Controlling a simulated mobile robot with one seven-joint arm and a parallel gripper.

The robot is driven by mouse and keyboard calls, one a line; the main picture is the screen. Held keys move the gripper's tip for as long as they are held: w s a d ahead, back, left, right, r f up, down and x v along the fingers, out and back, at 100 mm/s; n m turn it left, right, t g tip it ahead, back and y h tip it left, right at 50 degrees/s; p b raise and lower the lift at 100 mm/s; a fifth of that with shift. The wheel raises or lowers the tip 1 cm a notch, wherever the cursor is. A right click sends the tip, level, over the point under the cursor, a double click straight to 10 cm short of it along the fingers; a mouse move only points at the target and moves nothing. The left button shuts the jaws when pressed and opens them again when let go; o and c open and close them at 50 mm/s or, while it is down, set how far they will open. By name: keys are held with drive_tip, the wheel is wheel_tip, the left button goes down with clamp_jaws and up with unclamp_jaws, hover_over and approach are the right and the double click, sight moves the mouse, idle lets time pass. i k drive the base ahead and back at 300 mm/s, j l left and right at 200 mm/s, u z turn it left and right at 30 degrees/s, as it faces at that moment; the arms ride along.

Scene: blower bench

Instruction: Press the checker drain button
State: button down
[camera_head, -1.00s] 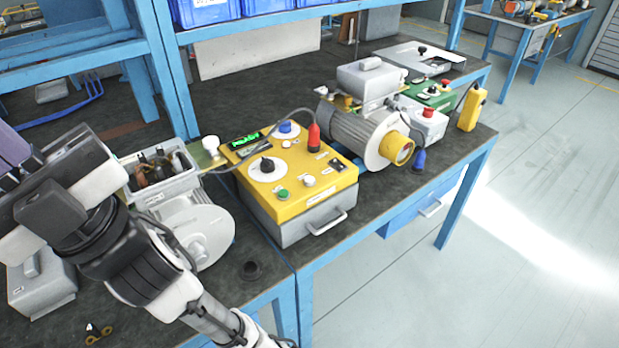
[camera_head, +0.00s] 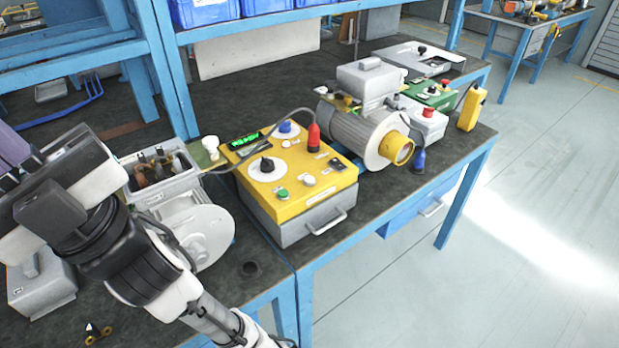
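The checker (camera_head: 300,196) is a grey box with a yellow top panel, standing on the bench near the middle of the picture. Its panel carries a green button (camera_head: 282,194), a white button (camera_head: 309,180), a black knob (camera_head: 267,165) on a white dial and a blue knob (camera_head: 285,127). A lit green display (camera_head: 246,140) is at its back left. The labels are too small to read, so I cannot tell which button is the drain button. My arm crosses the lower left, apart from the checker. I cannot make out my gripper's fingertips in this view.
A red probe (camera_head: 314,138) and its cable lie at the checker's back edge. A grey motor (camera_head: 360,132) stands to the right. An opened blower (camera_head: 195,222) stands to the left, close to my arm. A grey drawer handle (camera_head: 328,222) sticks out at the checker's front.

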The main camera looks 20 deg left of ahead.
sight(308, 180)
drive_tip(key=i+l, duration=0.5)
drive_tip(key=l, duration=0.25)
drive_tip(key=i+l, duration=0.2)
drive_tip(key=l, duration=0.15)
drive_tip(key=u, duration=1.65)
